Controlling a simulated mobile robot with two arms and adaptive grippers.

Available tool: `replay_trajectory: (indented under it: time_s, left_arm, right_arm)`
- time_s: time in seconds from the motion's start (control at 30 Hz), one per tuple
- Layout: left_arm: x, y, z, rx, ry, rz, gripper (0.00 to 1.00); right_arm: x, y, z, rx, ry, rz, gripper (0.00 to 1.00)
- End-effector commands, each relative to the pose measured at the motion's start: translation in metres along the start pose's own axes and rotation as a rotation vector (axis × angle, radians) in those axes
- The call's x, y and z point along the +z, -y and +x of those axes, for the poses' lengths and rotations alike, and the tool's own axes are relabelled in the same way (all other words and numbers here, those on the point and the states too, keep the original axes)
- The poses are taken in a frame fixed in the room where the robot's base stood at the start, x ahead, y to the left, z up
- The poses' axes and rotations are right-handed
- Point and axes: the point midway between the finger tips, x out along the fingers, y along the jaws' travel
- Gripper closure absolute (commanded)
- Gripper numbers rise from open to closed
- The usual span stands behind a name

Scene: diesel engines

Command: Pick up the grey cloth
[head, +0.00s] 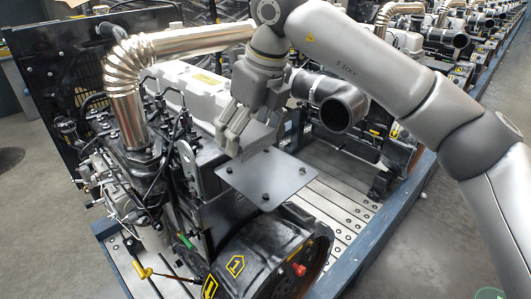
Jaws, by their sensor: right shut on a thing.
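My right gripper (236,140) reaches down from the upper right, its fingers just above a flat grey plate on the nearest engine. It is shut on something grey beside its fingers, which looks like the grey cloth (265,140). The cloth is small in the picture and partly hidden by the fingers. I cannot tell whether its lower edge touches the plate. My left gripper is not in view.
The grey plate (265,180) has black knobs near its corners. A shiny corrugated exhaust pipe (128,85) rises at the left, and a dark round pipe opening (338,112) lies to the right. More engines line the back right. Bare floor (430,230) shows at right.

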Motion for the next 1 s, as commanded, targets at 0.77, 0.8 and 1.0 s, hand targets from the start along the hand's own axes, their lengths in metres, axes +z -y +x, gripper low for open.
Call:
replay_trajectory:
  time_s: [0.77, 0.8, 1.0]
  left_arm:
    - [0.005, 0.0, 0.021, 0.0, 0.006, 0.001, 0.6]
    - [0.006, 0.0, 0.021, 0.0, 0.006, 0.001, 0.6]
    - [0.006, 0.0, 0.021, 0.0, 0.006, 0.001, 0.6]
  right_arm:
    - [0.057, -0.091, -0.039, 0.0, 0.0, 0.002, 0.39]
    - [0.058, -0.092, -0.039, 0.0, 0.0, 0.002, 0.39]
    - [0.058, -0.092, -0.039, 0.001, 0.0, 0.001, 0.39]
